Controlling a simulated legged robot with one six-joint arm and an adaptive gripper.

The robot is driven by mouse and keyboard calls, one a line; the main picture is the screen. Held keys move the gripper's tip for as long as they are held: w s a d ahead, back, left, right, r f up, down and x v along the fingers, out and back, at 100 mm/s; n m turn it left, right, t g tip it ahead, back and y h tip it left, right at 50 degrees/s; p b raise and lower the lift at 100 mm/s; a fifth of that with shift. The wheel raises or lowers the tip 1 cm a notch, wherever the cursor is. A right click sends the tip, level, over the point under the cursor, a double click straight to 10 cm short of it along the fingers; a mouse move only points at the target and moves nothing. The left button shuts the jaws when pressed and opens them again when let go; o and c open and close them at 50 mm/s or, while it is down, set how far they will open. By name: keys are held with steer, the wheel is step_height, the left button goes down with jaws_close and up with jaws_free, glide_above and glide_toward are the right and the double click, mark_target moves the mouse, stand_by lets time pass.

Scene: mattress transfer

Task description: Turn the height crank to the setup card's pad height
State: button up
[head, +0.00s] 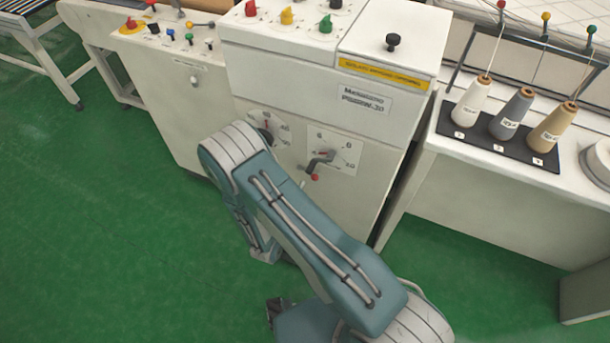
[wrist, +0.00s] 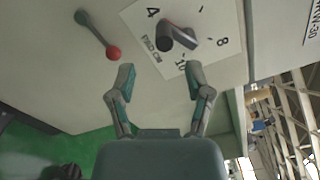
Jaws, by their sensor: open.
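The height crank (head: 320,160) sits on a white dial plate (head: 346,150) on the front of the cream machine. In the wrist view the crank (wrist: 176,36) shows as a dark grey handle over the plate (wrist: 213,22), where 4, 8 and 10 are readable. My gripper (wrist: 159,74) is open and empty, its fingertips just below the crank in the picture and apart from it. The gripper is hidden in the head view behind my arm. I cannot make out a setup card.
A slim lever with a red ball (wrist: 113,53) is left of the crank, close to my left finger. Another dial (head: 268,124) is partly covered by my arm. Thread cones (head: 512,112) stand on the right table. Green floor (head: 90,220) is clear at left.

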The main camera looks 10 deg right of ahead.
steer(key=v, duration=0.4)
steer(key=shift+w, duration=0.1)
stand_by(0.3)
steer(key=s+d+r+m+g+h, duration=0.1)
steer(key=s+d+r+m+g, duration=0.1)
steer(key=d+r+m+g, duration=0.4)
steer(key=s+d+r+m+g+h, duration=0.1)
steer(key=d+r+m+g, duration=0.15)
steer(key=r+m, duration=0.55)
steer(key=s+d+r+m+g+h, duration=0.1)
steer(key=s+d+r+m+g, duration=0.15)
steer(key=r+m+g, duration=0.4)
steer(key=s+a+r+m+t+y, duration=0.1)
steer(key=s+r+m+t+y, duration=0.2)
steer(key=s+r+m+y, duration=0.3)
steer(key=s+a+r+m+t+y, duration=0.1)
steer(key=s+r+m+t+y, duration=0.2)
steer(key=s+r+m+y, duration=0.3)
step_height(320, 180, up, 5)
steer(key=m+y, duration=0.1)
steer(key=m, duration=0.8)
steer(key=shift+s+y, duration=0.3)
